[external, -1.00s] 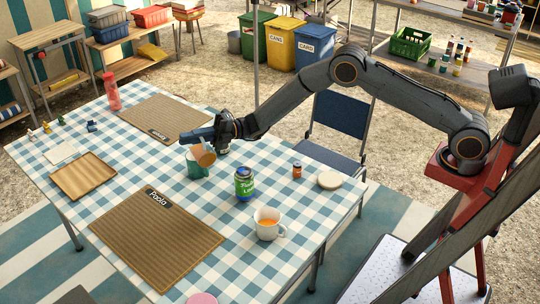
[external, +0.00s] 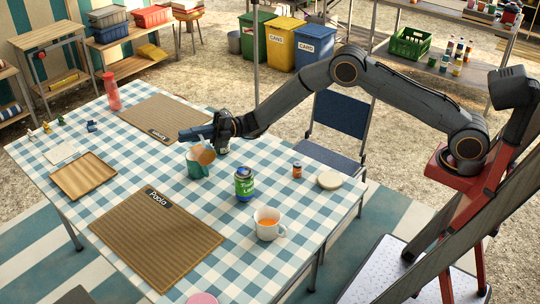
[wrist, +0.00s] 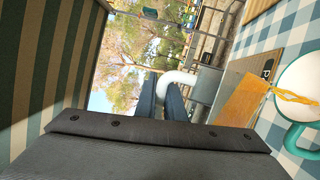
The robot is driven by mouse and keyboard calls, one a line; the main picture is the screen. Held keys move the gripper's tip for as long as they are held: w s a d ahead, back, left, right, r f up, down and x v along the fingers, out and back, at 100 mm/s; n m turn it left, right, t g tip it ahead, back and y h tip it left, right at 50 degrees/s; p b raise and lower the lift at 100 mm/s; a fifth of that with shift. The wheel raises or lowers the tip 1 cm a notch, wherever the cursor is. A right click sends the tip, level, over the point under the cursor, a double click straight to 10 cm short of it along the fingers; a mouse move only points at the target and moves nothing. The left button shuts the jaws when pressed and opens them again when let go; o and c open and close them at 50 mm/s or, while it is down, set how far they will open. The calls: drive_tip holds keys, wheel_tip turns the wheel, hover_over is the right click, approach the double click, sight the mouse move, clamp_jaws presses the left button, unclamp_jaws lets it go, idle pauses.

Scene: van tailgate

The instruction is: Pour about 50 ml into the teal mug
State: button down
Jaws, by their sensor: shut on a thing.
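The teal mug (external: 197,171) stands upright on the checked table. In the wrist view its white inside and teal handle (wrist: 294,141) show at the right edge. My gripper (external: 188,134) is shut on the pale handle (wrist: 181,78) of a small vessel. The vessel (external: 206,157) looks orange-brown in the external view and is tipped over the mug. In the wrist view, orange liquid (wrist: 240,101) shows in it, and a thin orange stream (wrist: 295,97) runs from its lip into the mug's mouth. The level in the mug cannot be read.
A green labelled jar (external: 244,184), a white mug of orange liquid (external: 267,224), a small brown bottle (external: 297,170) and a pale round disc (external: 329,180) stand to the right. Woven placemats (external: 157,240) lie in front and behind. A red bottle (external: 111,91) stands at the back left.

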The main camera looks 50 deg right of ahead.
drive_tip(key=shift+w+d+r+m, duration=0.1)
drive_tip(key=shift+w+r+m, duration=0.1)
drive_tip(key=shift+w+m, duration=0.15)
idle(0.4)
drive_tip(key=shift+s, duration=0.1)
